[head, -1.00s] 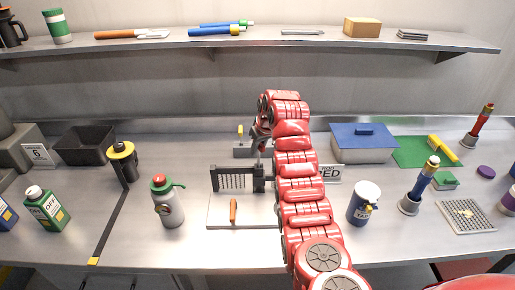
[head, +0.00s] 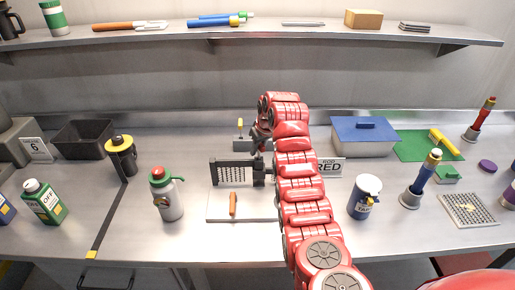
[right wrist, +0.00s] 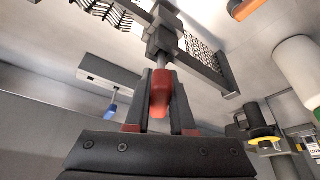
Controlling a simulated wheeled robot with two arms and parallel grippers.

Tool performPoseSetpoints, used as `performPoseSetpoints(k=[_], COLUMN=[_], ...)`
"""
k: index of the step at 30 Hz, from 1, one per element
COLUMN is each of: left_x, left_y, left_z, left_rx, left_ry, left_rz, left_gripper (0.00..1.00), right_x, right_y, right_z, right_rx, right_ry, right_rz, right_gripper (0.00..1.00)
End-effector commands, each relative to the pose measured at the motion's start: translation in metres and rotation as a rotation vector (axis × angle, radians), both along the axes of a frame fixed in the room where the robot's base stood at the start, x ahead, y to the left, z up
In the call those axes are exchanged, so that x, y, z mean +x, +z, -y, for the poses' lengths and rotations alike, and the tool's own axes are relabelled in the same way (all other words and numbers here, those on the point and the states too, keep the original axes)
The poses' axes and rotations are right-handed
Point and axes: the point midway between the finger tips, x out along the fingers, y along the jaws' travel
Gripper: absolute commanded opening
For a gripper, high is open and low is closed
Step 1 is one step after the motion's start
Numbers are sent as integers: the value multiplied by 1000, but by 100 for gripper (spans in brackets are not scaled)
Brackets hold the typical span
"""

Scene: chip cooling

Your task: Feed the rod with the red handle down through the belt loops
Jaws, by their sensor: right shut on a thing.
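The rod's red handle (right wrist: 160,92) is gripped between the fingers of my right gripper (right wrist: 160,100) in the right wrist view. A short grey length of the rod (right wrist: 163,63) shows between the handle and a dark block (right wrist: 165,40). Whether its tip is inside the loops is hidden. The dark, perforated belt piece (right wrist: 203,60) extends from this block. In the head view the belt piece (head: 232,171) stands over a pale board (head: 215,212). My right gripper (head: 260,143) is just above the block there, partly hidden by my red arm. My left gripper is not in view.
An orange-handled tool (head: 233,204) lies on the board. A grey block with a yellow-handled piece (head: 240,124) stands behind. A flask (head: 168,195) is to the left; a blue-and-white canister (head: 364,198) and a "ROD RED" sign (head: 333,168) are to the right.

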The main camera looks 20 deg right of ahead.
Motion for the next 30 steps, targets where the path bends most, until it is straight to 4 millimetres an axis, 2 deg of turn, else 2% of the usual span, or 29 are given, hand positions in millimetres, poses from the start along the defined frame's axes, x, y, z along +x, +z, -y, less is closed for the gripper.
performPoseSetpoints(k=[9,10,15,25,30], left_x=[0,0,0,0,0], left_y=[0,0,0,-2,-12], left_z=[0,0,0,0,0], left_rx=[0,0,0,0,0], left_ry=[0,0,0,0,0], left_rz=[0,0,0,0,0], left_gripper=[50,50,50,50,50], right_x=[0,0,0,-1,-7], right_y=[0,0,0,1,20], right_z=[0,0,0,0,3], right_rx=[0,0,0,0,-1], right_ry=[0,0,0,0,1], right_rz=[1,1,0,1,10], right_gripper=[0,27,57,57,57])
